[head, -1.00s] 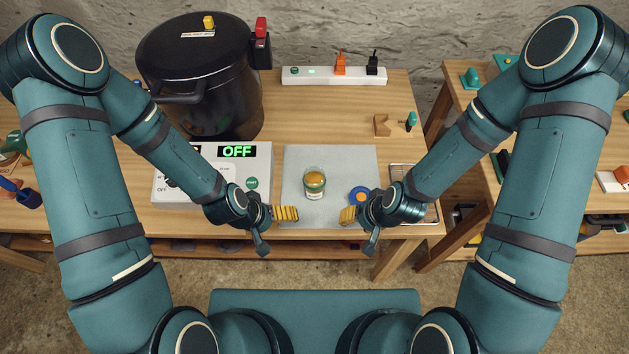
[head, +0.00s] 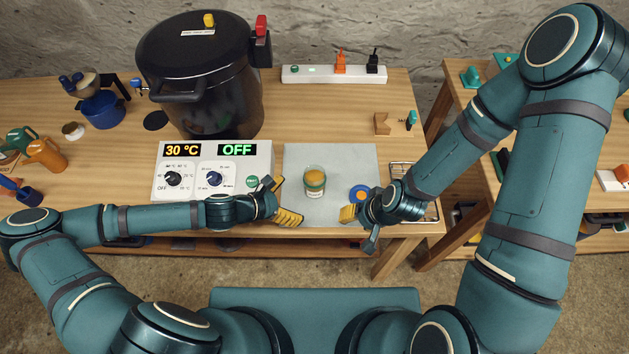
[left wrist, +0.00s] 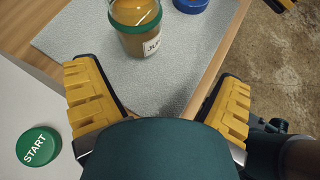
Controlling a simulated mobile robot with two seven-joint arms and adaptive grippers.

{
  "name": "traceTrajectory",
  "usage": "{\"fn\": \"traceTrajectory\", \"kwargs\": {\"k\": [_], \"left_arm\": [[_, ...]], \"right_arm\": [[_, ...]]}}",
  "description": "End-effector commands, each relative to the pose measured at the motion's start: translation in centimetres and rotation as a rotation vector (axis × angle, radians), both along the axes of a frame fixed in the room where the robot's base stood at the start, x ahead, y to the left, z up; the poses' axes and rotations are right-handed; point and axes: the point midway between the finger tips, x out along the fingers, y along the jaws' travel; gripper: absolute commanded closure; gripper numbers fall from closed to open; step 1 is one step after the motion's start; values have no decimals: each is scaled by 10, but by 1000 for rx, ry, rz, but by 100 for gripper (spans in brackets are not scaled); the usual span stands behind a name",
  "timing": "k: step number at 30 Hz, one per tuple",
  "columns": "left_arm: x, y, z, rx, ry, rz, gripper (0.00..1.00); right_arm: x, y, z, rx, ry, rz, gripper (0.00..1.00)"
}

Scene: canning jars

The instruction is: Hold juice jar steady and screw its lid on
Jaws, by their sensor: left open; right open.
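The juice jar (head: 314,181) stands upright on the grey mat, a glass jar with orange-brown contents, a green band and a white label. It also shows at the top of the left wrist view (left wrist: 138,28), its top cut off by the frame edge. A blue lid (head: 360,194) lies on the mat to the right of the jar; part of it shows in the left wrist view (left wrist: 190,4). My left gripper (head: 287,203) is open and empty, just left of the jar and apart from it. My right gripper (head: 358,217) is open and empty, near the lid at the mat's front edge.
The grey mat (head: 352,160) is otherwise clear. A control box (head: 196,151) with dials and displays stands left of it, before a large black pot (head: 210,90). A power strip (head: 315,75) lies behind. A wire rack (head: 410,172) is at the right.

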Motion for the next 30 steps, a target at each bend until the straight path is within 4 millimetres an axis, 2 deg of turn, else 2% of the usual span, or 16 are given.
{"fn": "traceTrajectory", "kwargs": {"k": [5,10,24,30], "left_arm": [[16,13,7,-87,44,118,6],[22,12,5,-103,52,140,6],[50,-32,-25,-102,52,136,6],[61,-47,-34,-101,51,136,6]], "right_arm": [[0,0,0,0,0,0,53],[0,0,-5,-1,0,0,53],[1,2,-44,-7,1,-1,53],[1,2,-47,-8,2,-1,53]]}}
